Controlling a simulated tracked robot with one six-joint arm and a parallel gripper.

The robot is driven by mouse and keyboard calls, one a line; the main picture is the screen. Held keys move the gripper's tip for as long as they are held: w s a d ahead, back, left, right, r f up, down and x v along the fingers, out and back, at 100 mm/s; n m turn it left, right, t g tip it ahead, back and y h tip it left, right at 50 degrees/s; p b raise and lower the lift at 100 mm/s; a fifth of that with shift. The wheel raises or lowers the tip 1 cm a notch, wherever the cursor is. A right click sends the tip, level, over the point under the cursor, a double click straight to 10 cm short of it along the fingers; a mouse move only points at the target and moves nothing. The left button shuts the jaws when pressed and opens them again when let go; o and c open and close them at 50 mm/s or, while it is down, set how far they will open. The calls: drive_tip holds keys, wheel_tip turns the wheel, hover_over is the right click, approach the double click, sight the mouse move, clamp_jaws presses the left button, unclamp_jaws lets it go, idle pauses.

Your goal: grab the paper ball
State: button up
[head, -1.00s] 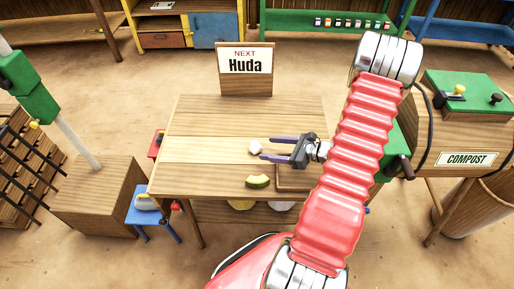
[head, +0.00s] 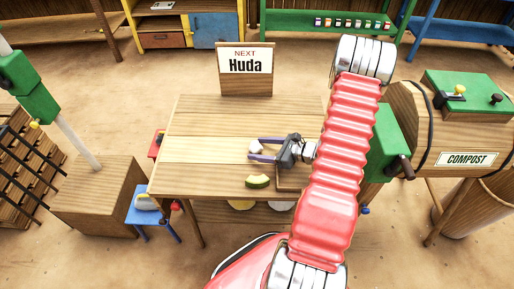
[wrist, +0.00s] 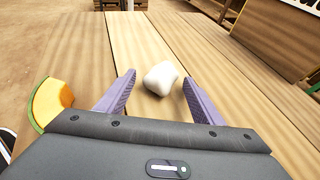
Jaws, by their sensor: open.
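The paper ball (wrist: 161,77) is a small white crumpled lump on the wooden table. In the wrist view it lies just past the fingertips, in line with the gap between them. In the head view the paper ball (head: 256,146) shows at the tips of my gripper (head: 251,149), partly covered by a finger. My gripper, seen in the wrist view too (wrist: 159,78), has two purple fingers spread open with nothing held.
A melon slice (head: 258,181) lies on the table close beside my gripper; it also shows at the left in the wrist view (wrist: 50,102). A wooden tray (head: 292,187) is partly hidden by my arm. A sign reading Huda (head: 245,66) stands at the back. The table's left half (head: 205,140) is clear.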

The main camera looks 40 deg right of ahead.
sight(261, 147)
drive_tip(key=shift+c, duration=0.5)
drive_tip(key=c, duration=1)
drive_tip(key=shift+r, duration=5.05)
